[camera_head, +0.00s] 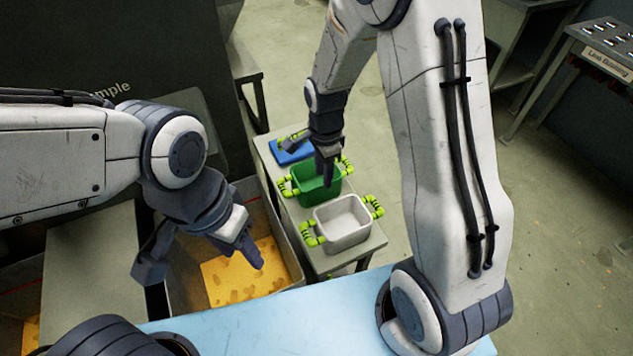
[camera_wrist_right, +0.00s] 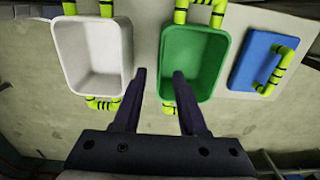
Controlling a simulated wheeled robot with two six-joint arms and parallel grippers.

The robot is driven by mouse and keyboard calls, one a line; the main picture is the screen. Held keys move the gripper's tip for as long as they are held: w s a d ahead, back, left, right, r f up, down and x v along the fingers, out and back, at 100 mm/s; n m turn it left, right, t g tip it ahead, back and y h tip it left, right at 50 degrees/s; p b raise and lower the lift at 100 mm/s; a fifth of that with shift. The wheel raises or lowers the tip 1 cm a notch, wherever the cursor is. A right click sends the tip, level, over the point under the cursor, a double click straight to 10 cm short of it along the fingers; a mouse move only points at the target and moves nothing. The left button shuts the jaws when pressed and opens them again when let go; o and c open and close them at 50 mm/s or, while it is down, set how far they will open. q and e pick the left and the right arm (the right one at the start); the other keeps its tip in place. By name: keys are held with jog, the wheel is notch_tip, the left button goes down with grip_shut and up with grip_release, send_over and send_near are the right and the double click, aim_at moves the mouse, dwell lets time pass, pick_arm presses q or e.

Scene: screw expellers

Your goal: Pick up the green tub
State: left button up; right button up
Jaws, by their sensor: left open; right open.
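The green tub (camera_head: 314,187) stands on a narrow grey bench between a white tub and a blue item, with yellow-green handles banded in black. In the right wrist view the green tub (camera_wrist_right: 205,55) is right of centre and looks empty. My right gripper (camera_head: 328,172) is over the green tub in the head view. In the right wrist view its open fingers (camera_wrist_right: 160,75) point at the tub's left side, one finger over the tub and the other over the gap beside the white tub. My left gripper (camera_head: 205,262) is open and empty above a bin at the left.
The white tub (camera_head: 343,222) stands close in front of the green one. The blue item (camera_head: 291,150) with a handle lies behind it. A grey bin (camera_head: 290,262) holding yellow material stands left of the bench (camera_head: 352,258). Open floor lies to the right.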

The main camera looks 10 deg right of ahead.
jog(key=shift+f, duration=2.7)
grip_shut()
